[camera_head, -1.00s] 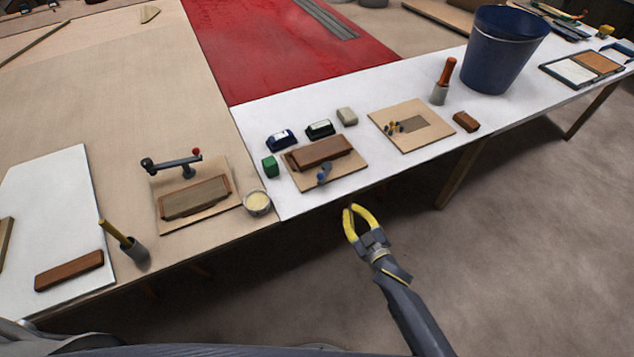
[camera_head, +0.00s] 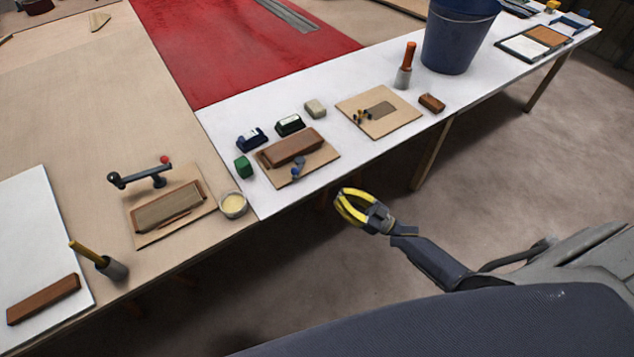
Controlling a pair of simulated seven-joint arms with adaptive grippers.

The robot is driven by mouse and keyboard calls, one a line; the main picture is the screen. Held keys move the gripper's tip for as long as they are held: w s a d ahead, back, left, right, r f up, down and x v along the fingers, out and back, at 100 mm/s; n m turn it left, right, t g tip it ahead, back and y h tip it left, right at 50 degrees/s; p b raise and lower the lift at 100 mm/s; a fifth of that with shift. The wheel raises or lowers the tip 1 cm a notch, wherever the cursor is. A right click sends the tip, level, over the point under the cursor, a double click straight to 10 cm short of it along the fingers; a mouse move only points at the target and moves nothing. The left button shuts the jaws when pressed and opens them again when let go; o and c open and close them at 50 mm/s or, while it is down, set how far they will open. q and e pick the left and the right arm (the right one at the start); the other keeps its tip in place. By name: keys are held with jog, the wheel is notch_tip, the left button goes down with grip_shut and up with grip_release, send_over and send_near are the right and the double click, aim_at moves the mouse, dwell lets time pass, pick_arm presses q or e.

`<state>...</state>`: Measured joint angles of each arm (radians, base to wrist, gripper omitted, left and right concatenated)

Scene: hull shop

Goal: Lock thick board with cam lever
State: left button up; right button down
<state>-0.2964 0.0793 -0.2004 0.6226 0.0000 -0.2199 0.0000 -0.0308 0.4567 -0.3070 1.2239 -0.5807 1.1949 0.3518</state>
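A fixture (camera_head: 204,228) at the left holds a grey-brown board (camera_head: 168,207) in a frame. A dark lever (camera_head: 140,176) with a red knob stands behind it, lying roughly level. A second fixture (camera_head: 322,157) holds a thicker reddish-brown board (camera_head: 291,147), with a small blue-grey lever (camera_head: 297,168) at its front. A loose brown board (camera_head: 43,299) lies on the white panel at the lower left. My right gripper (camera_head: 339,200) has yellow fingers, is open and empty, and hangs off the table's front edge, apart from both fixtures. My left gripper is out of view.
A cup of cream paste (camera_head: 233,205) and a green block (camera_head: 243,167) stand between the fixtures. Small dark blocks (camera_head: 289,125) sit behind. A holder with a yellow handle (camera_head: 112,268), a flat wooden plate (camera_head: 402,118) and a blue bucket (camera_head: 455,40) are also on the tables.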

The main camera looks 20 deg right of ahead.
jog(key=x, duration=1.3)
jog(key=shift+w+a, duration=0.15)
jog(key=shift+w, duration=0.1)
jog(key=shift+a, duration=0.15)
